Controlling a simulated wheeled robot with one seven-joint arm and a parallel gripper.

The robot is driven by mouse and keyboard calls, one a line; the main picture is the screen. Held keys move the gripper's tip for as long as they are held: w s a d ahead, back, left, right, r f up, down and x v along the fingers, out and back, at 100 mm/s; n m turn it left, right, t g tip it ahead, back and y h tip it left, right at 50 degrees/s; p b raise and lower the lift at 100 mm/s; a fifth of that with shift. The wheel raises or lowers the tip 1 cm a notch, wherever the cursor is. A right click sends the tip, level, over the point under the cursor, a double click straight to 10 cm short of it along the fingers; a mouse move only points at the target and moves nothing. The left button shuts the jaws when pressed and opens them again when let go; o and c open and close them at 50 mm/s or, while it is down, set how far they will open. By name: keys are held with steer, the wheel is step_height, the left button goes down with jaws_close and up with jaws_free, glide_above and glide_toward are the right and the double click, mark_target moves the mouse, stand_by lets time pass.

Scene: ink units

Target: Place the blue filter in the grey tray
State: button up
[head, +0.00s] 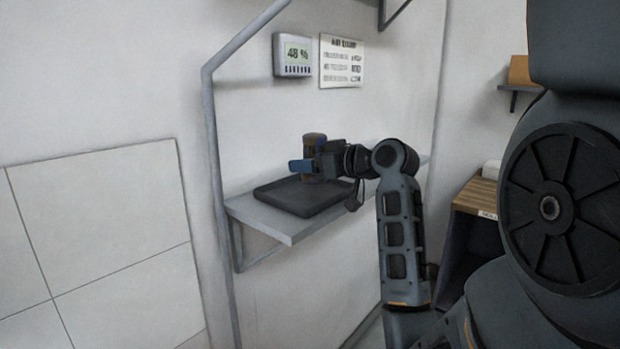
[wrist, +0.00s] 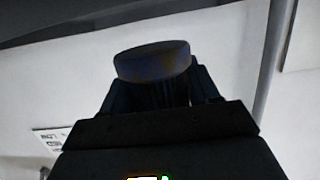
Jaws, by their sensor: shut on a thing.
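My gripper (head: 306,166) is shut on an upright cylinder, the filter (head: 314,142), over the shelf. In the head view the filter looks brownish with dark blue tints, and a blue gripper finger crosses its middle. The wrist view shows the filter (wrist: 153,62) between the fingers, dark and bluish with a rounded end. The dark grey tray (head: 288,201) lies flat on the wall shelf below the filter. The part of the tray that shows is empty. I cannot tell whether the filter's lower end touches the tray floor.
The tray sits on a narrow grey shelf (head: 268,229) beside a grey upright post (head: 213,150). A humidity display reading 48 % (head: 293,55) and a printed card (head: 341,61) are on the wall above. A wooden-topped unit (head: 477,194) stands at right.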

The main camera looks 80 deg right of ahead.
mark_target(310, 177)
steer(key=shift+f, duration=1.85)
steer(key=o, duration=1.1)
steer(key=shift+f, duration=0.1)
steer(key=shift+o, duration=0.2)
steer(key=shift+s+r, duration=0.1)
steer(key=shift+r, duration=0.1)
steer(key=v, duration=1.2)
steer(key=shift+b, duration=0.45)
